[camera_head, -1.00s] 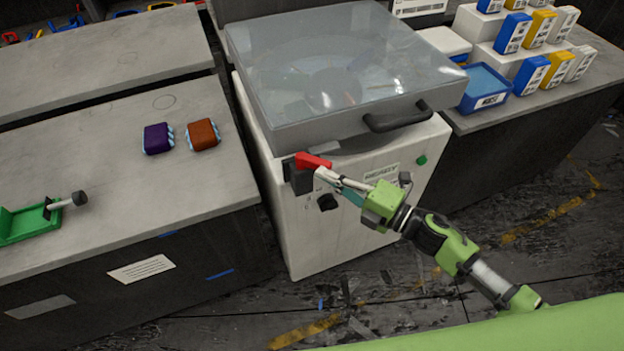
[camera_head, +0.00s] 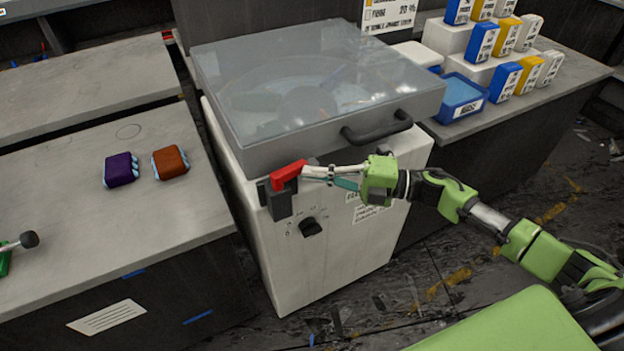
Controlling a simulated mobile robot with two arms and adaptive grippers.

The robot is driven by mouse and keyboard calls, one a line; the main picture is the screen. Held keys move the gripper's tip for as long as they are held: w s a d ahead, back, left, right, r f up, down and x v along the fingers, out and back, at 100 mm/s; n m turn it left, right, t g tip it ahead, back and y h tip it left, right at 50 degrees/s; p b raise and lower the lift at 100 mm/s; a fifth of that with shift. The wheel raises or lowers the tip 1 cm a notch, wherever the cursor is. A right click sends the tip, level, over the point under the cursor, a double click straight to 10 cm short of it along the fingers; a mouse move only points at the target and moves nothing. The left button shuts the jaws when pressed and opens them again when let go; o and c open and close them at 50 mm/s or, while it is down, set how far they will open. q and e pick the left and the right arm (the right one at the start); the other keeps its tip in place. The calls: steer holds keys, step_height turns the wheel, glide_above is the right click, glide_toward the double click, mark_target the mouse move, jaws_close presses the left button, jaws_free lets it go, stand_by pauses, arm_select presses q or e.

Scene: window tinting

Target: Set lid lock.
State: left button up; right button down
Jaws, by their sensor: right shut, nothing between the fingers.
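A white machine (camera_head: 345,255) stands in the middle, with its clear grey lid (camera_head: 320,85) down over a round drum. The lid has a dark handle (camera_head: 377,128) at its front. The lid lock has a red lever (camera_head: 288,175) on a dark block (camera_head: 279,202) at the machine's front left corner. My right gripper (camera_head: 306,174) is shut and empty, with its fingertips at the right end of the red lever. I cannot tell whether they touch it.
A dark knob (camera_head: 311,228) sits on the machine's front below the lock. A purple block (camera_head: 121,169) and a brown block (camera_head: 170,162) lie on the left counter (camera_head: 60,230). A blue tray (camera_head: 461,98) and several small boxes stand on the right counter.

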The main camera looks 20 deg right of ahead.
steer(key=shift+w+d+r, duration=0.15)
steer(key=shift+w, duration=0.1)
stand_by(0.4)
steer(key=shift+d, duration=0.1)
steer(key=v, duration=1.1)
steer(key=shift+s+d, duration=0.3)
steer(key=shift+s, duration=0.05)
